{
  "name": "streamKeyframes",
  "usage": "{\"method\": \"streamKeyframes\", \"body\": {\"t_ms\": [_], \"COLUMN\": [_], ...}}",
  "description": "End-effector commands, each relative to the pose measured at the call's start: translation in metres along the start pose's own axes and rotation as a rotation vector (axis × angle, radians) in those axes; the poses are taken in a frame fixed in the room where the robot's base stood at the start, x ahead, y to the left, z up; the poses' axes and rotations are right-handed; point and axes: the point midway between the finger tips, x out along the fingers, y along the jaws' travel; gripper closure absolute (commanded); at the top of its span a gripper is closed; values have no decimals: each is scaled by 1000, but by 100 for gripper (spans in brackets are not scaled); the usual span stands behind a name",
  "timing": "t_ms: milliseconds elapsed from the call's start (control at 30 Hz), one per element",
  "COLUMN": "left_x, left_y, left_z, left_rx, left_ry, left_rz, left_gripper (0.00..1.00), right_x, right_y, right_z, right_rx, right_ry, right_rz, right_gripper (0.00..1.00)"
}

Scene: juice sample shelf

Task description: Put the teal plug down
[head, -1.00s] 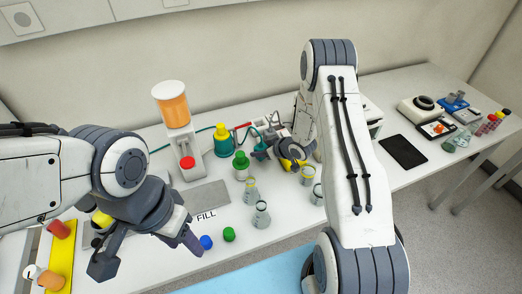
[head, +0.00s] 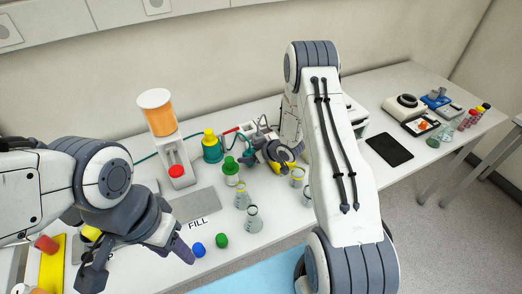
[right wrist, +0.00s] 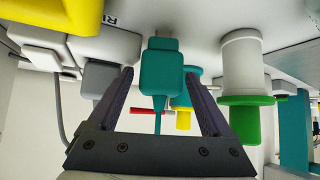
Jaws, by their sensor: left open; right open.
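The teal plug (right wrist: 162,70) shows in the right wrist view, between the two dark fingers of my right gripper (right wrist: 159,80). The fingers stand apart, with a gap on each side of the plug. In the head view my right gripper (head: 264,153) is low over the back of the table, and the plug is hard to make out there. My left gripper (head: 135,262) is open and empty at the front left.
A teal bottle with a yellow cap (head: 211,150) and a green-capped bottle (head: 230,172) stand left of my right gripper. Glass flasks (head: 252,220) stand in front. In the right wrist view a grey block (right wrist: 108,76) is left of the plug. A black tablet (head: 389,150) lies right.

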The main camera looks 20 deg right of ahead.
Motion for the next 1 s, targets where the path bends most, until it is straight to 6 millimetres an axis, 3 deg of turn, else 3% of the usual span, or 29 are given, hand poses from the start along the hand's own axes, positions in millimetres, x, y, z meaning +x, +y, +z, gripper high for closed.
{"method": "streamKeyframes", "body": {"t_ms": [100, 400, 600, 767, 867, 1000], "left_x": [13, 28, 30, 31, 30, 30], "left_y": [-1, -2, -2, -2, -2, -2], "left_z": [1, 2, 2, 2, 2, 2], "left_rx": [-1, -5, -6, -6, -6, -6], "left_ry": [-1, -1, 0, 0, 0, 0], "left_rz": [0, 0, 0, 0, 0, 0], "left_gripper": [50, 50, 50, 50, 50, 50], "right_x": [-23, -88, -113, -120, -122, -142], "right_y": [3, 2, 1, -5, -21, -71], "right_z": [1, -1, -2, -10, -28, -59], "right_rx": [0, -5, -6, -29, -78, -141], "right_ry": [5, 9, 9, -17, -89, -239], "right_rz": [5, 4, 0, 13, 52, 127], "right_gripper": [13, 13, 13, 13, 13, 13]}}
